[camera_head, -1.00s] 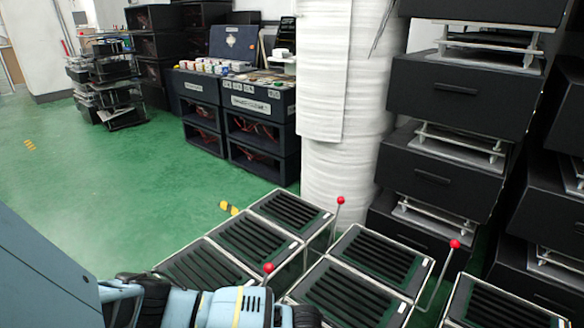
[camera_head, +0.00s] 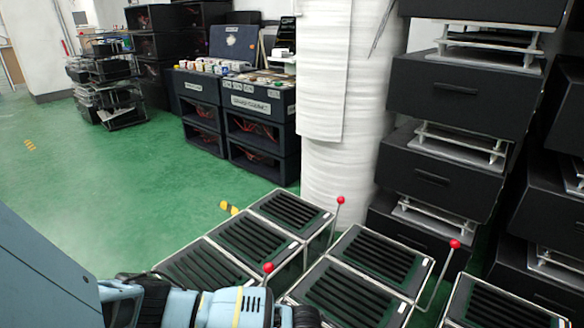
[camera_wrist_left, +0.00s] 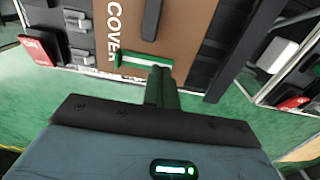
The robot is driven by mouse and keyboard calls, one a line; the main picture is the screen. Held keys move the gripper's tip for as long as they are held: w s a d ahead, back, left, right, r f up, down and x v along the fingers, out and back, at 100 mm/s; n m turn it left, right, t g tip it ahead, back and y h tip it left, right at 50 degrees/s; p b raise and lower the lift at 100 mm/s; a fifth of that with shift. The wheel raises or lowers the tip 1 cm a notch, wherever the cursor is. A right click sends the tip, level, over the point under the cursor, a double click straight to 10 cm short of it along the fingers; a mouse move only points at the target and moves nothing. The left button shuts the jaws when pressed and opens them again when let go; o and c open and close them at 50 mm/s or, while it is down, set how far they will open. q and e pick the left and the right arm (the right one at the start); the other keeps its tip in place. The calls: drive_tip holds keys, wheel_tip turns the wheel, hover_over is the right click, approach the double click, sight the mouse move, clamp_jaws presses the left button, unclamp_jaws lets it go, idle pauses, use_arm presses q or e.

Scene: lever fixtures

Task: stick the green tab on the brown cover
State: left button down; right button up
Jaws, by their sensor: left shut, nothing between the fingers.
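In the left wrist view, the brown cover (camera_wrist_left: 187,25) carries the white word COVER and a dark bar-shaped handle. A green tab (camera_wrist_left: 130,59) with a pale strip lies across the cover's near edge. My left gripper (camera_wrist_left: 160,73) is shut and empty, its fingertips just below the right part of the tab. I cannot tell whether they touch it. The head view shows part of my left arm at the bottom, but not its fingertips, the cover or the tab. My right gripper is in neither view.
Dark slatted boxes (camera_head: 291,209) and red-knobbed levers (camera_head: 268,268) stand low in front. A white wrapped column (camera_head: 345,150) and stacked black drawers (camera_head: 447,92) stand behind them. A red item (camera_wrist_left: 36,50) is left of the cover. Green floor (camera_head: 110,190) is open at left.

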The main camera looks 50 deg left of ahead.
use_arm(q)
drive_tip(key=shift+f+b, duration=0.5)
drive_tip(key=shift+f, duration=0.3)
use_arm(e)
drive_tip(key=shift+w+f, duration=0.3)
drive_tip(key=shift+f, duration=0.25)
use_arm(q)
drive_tip(key=shift+r, duration=0.15)
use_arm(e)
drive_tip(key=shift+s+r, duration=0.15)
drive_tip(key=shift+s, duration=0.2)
